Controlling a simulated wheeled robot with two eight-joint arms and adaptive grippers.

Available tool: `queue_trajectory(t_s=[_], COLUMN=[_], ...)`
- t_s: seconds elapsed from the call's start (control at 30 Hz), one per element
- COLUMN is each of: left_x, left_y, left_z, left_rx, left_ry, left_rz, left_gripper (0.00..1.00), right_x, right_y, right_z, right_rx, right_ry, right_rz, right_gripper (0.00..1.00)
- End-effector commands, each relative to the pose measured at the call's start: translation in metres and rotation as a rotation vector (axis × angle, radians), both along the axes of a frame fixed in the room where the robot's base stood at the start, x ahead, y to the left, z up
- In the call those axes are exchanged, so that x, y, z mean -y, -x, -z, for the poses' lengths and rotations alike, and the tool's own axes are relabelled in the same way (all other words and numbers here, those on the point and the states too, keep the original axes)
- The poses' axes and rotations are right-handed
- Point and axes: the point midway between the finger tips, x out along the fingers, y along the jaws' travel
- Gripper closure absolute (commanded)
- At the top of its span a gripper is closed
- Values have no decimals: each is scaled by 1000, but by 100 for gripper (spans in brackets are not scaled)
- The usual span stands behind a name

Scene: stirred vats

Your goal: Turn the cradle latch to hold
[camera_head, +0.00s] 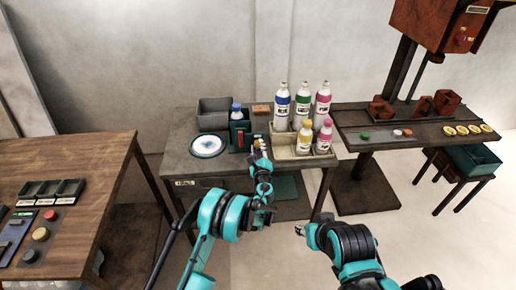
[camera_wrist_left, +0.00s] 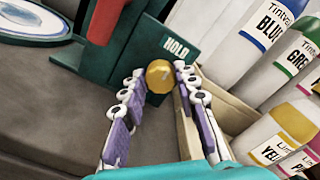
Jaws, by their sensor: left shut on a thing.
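The latch's round yellow knob (camera_wrist_left: 160,77) sits just below and left of that word. My left gripper (camera_head: 258,146) is at the cradle's right side, its fingers (camera_wrist_left: 157,90) shut on the yellow knob. The latch's arm is not clearly seen. My right gripper (camera_head: 300,230) is low in front of the table, away from the cradle; its jaws are too small to read.
A tray (camera_head: 290,155) with several labelled bottles stands close to the right of my left gripper. A white round plate (camera_head: 207,145) and a grey bin (camera_head: 214,113) are left of the cradle. A wooden table (camera_head: 85,165) stands left, a dark bench (camera_head: 385,137) right.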

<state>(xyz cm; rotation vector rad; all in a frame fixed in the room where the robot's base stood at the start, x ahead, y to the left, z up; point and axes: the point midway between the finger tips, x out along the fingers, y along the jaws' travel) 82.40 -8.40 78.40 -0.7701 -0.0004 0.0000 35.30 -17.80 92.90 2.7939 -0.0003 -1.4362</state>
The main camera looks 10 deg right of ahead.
Motion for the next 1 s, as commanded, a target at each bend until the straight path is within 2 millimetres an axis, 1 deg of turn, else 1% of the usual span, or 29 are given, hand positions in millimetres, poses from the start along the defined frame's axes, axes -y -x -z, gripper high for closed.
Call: queue_trajectory(t_s=[0.23,0.27,0.3,0.33,0.63,0.73,0.87,1.0], left_x=[1,1,1,1,0,1,1,1], left_y=[0,0,0,0,1,8,29,61], left_z=[0,0,0,0,0,0,0,0], left_rx=[1,1,1,1,1,0,1,0], left_ry=[-1,-1,-1,-1,0,0,0,0], left_rz=[2,2,2,2,1,1,2,3], left_gripper=[99,65,55,49,49,49,49,49], right_x=[0,0,0,0,0,0,0,0], right_y=[0,0,0,0,0,0,0,0], right_z=[0,0,0,0,0,0,0,0], right_rx=[0,0,0,0,0,0,0,0], right_ry=[0,0,0,0,0,0,0,0], right_rz=[0,0,0,0,0,0,0,0], right_gripper=[60,60,60,60,60,60,60,60])
